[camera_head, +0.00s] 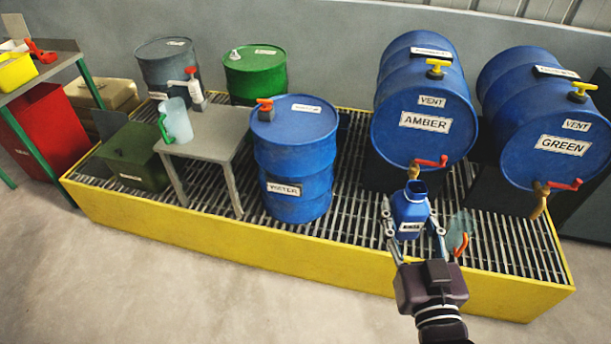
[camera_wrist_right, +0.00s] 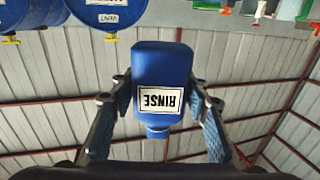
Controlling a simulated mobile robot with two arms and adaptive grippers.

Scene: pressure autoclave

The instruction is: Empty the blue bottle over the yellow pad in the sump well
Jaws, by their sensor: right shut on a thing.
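My right gripper (camera_head: 412,222) is shut on the blue bottle (camera_head: 410,208), with a finger on each side of it. The bottle is held about upright above the grating, in front of the AMBER drum, and its dark open mouth shows at the top. In the right wrist view, the bottle (camera_wrist_right: 160,65) shows an upside-down RINSE label between my right gripper's fingers (camera_wrist_right: 158,90). I cannot make out a yellow pad or a sump well. My left gripper is not in view.
The yellow-rimmed grated pallet (camera_head: 330,265) holds the AMBER drum (camera_head: 418,125), GREEN drum (camera_head: 545,125), upright blue drum (camera_head: 295,155) and a grey stand (camera_head: 210,140) with a jug (camera_head: 177,122). A pale disc with an orange handle (camera_head: 461,243) is right of my gripper.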

